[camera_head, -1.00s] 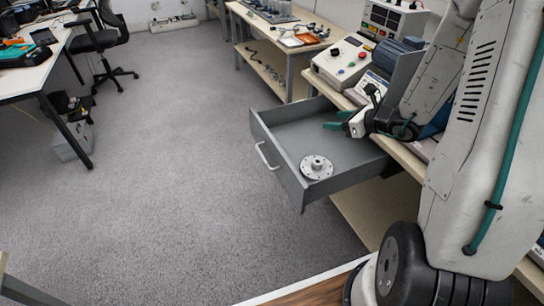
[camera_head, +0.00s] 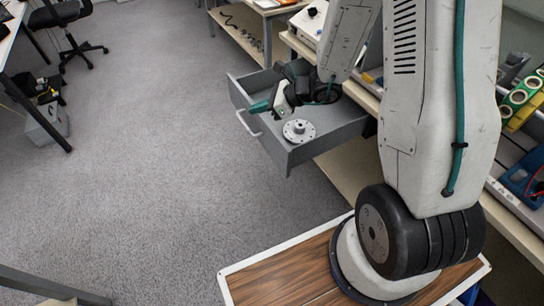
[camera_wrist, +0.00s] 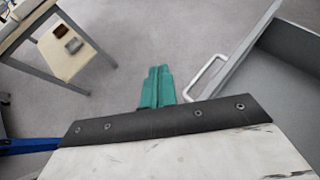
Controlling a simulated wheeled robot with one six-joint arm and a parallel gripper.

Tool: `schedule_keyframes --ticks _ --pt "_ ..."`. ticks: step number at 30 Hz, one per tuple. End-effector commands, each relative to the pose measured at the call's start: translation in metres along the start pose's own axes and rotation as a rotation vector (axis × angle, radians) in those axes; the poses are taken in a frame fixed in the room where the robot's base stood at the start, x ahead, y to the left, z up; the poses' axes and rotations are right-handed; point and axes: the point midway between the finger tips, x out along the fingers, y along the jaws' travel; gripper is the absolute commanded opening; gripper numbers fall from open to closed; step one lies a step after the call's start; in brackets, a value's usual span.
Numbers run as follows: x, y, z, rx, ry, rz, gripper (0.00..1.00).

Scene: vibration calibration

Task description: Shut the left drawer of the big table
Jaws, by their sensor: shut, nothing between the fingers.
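The grey drawer (camera_head: 340,132) is pulled out from under the big table (camera_head: 362,97). Its pale handle (camera_head: 248,124) is on the front panel and also shows in the wrist view (camera_wrist: 206,78). A round metal flange (camera_head: 299,131) lies in the drawer near the front. My gripper (camera_head: 260,106) is shut and empty, its green fingers near the top of the drawer's front panel, by the handle. In the wrist view the green fingertips (camera_wrist: 157,72) are just left of the handle, with floor behind them; contact cannot be told.
Open carpet (camera_head: 170,160) lies in front of the drawer. A bench with a lower shelf (camera_head: 245,35) stands beyond the table. An office chair (camera_head: 68,30) and a grey box (camera_head: 44,124) are at the left. Equipment stands on the table at the right.

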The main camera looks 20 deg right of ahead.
Motion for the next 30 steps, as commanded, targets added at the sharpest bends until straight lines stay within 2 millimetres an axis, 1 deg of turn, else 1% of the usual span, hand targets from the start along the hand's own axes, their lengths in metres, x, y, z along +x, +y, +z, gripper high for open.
schedule_keyframes --ticks 1,2,3,5,6,8,9,11,12,14,15,17,18,20,21,23,24,25,27,30 --pt "0.026 0.036 0.008 -0.099 0.019 0.136 0.0" --pt "0.037 0.057 0.009 -0.162 0.031 0.216 0.0" --pt "0.049 0.086 0.011 -0.251 0.045 0.325 0.0" --pt "0.062 0.128 0.009 -0.394 0.065 0.497 0.0" --pt "0.068 0.156 0.005 -0.497 0.077 0.616 0.0" --pt "0.07 0.195 -0.004 -0.661 0.091 0.801 0.0" --pt "0.069 0.217 -0.013 -0.771 0.097 0.925 0.0" --pt "0.064 0.244 -0.026 -0.936 0.102 1.107 0.0" --pt "0.059 0.257 -0.035 -1.045 0.102 1.226 0.0" --pt "0.051 0.27 -0.049 -1.207 0.098 1.403 0.0" --pt "0.046 0.275 -0.058 -1.313 0.093 1.52 0.0" --pt "0.039 0.277 -0.068 -1.47 0.081 1.693 0.0" --pt "0.035 0.274 -0.075 -1.571 0.071 1.807 0.0" --pt "0.032 0.267 -0.082 -1.72 0.052 1.978 0.0" --pt "0.032 0.259 -0.084 -1.816 0.038 2.09 0.0" --pt "0.034 0.244 -0.085 -1.951 0.014 2.257 0.0" --pt "0.037 0.233 -0.085 -2.034 -0.003 2.364 0.0" --pt "0.04 0.224 -0.083 1.997 0.015 -2.331 0.0" --pt "0.046 0.201 -0.077 1.857 0.035 -2.194 0.0" --pt "0.054 0.17 -0.067 1.702 0.052 -2.054 0.0"
